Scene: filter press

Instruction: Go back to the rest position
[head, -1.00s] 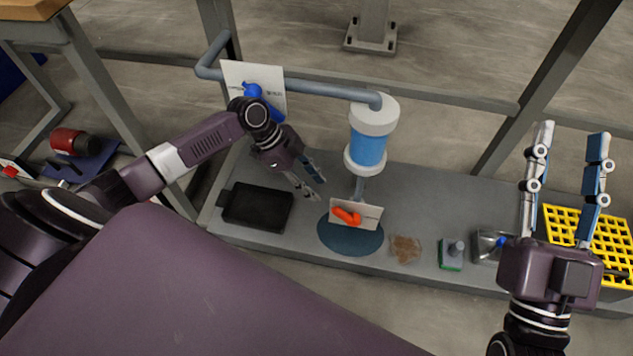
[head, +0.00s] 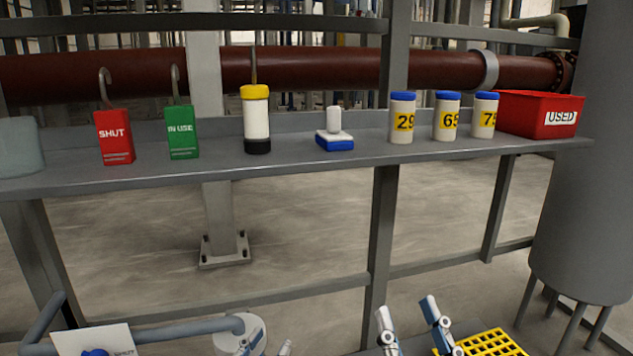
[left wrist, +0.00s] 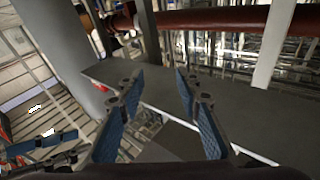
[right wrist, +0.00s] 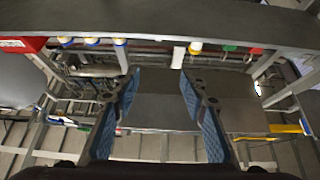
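My right gripper (head: 413,312) points upward at the bottom of the head view, its two fingers apart with nothing between them. The right wrist view also shows this gripper (right wrist: 160,80) open and empty. Of my left gripper only a pale fingertip (head: 285,347) shows at the bottom edge of the head view. In the left wrist view this gripper (left wrist: 157,84) has its fingers spread with nothing held. Both arms are mostly below the head view.
A grey shelf (head: 290,165) carries a red SHUT tag (head: 115,137), a green IN USE tag (head: 182,132), a yellow-capped cylinder (head: 256,118), numbered jars (head: 402,120) and a red USED bin (head: 540,115). A yellow grid (head: 490,343) lies near my right gripper. A grey tank (head: 590,180) stands right.

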